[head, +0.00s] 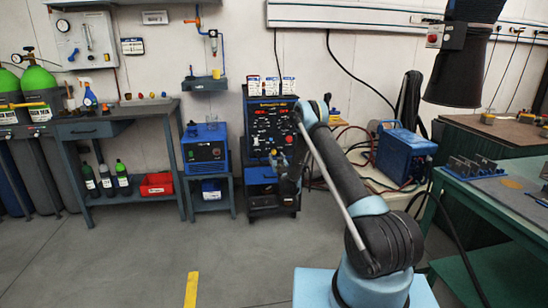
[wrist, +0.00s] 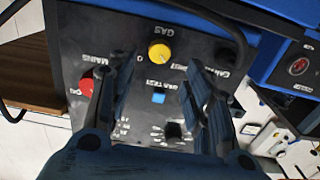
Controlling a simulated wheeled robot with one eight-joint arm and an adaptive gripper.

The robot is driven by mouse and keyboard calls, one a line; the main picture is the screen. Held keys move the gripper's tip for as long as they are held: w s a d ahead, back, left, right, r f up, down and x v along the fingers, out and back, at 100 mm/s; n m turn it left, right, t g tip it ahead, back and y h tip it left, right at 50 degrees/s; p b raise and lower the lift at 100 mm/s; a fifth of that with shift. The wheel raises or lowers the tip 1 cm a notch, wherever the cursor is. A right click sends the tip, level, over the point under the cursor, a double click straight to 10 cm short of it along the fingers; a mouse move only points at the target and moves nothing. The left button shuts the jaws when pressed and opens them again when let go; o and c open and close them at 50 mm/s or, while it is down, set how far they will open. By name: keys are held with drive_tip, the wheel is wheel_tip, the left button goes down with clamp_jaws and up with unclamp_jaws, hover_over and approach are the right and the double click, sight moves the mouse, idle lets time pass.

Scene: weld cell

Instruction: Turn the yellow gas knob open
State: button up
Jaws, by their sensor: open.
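The yellow gas knob (wrist: 159,53) is on a dark control panel in the wrist view, next to the upside-down label GAS. It is seen nearly face-on, and I cannot tell its setting for sure. My gripper (wrist: 154,82) is open, with one finger on each side of the picture's middle. The knob shows beyond the gap between the fingers, apart from them, and nothing is held. In the head view my gripper (head: 290,172) is in front of the black welding machine (head: 257,104), and the gas knob is too small to pick out.
A red knob (wrist: 86,86) sits left of the gas knob, and a blue button (wrist: 158,97) and a black dial (wrist: 174,131) lie between the fingers. A dark cable crosses near the panel's top. A blue unit (head: 206,150) stands left of the machine. The floor in front is clear.

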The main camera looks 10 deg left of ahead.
sight(274, 153)
drive_tip(key=x, duration=0.6)
drive_tip(key=shift+w, duration=0.3)
